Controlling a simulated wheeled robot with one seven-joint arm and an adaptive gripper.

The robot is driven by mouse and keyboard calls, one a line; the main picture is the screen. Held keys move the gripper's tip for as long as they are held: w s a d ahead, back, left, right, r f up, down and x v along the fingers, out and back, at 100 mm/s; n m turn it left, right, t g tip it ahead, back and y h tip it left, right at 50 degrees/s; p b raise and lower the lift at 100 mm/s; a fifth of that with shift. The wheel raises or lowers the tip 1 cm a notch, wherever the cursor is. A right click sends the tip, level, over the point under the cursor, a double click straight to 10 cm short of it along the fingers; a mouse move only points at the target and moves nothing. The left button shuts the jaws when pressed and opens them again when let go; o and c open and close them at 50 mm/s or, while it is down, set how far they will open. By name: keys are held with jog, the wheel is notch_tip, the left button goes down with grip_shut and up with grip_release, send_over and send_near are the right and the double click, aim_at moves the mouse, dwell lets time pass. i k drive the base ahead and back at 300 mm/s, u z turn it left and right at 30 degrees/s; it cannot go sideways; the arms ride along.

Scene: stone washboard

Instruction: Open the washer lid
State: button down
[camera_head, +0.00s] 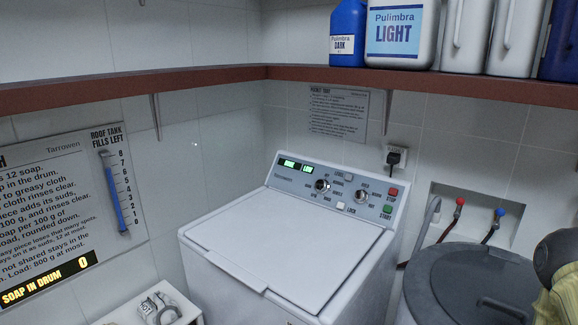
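The washer (220,285) is a white top-loader standing in the corner. Its flat white lid (290,245) is down and looks shut, with a raised lip (237,274) along its front left edge. The control panel (338,190) rises behind the lid, with lit green displays, two knobs, a red STOP button, a green START button and a white LOCK button. My gripper is not in view.
A grey round-lidded tub (470,285) stands right of the washer, partly behind a dark and olive shape (562,265) I cannot identify. A reddish shelf (200,87) with bottles runs above. A small white stand (160,302) is at lower left.

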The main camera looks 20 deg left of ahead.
aim_at(302, 252)
jog(key=u, duration=0.4)
jog(key=k, duration=1.1)
jog(key=u, duration=1.15)
jog(key=i, duration=1.1)
jog(key=z, duration=0.75)
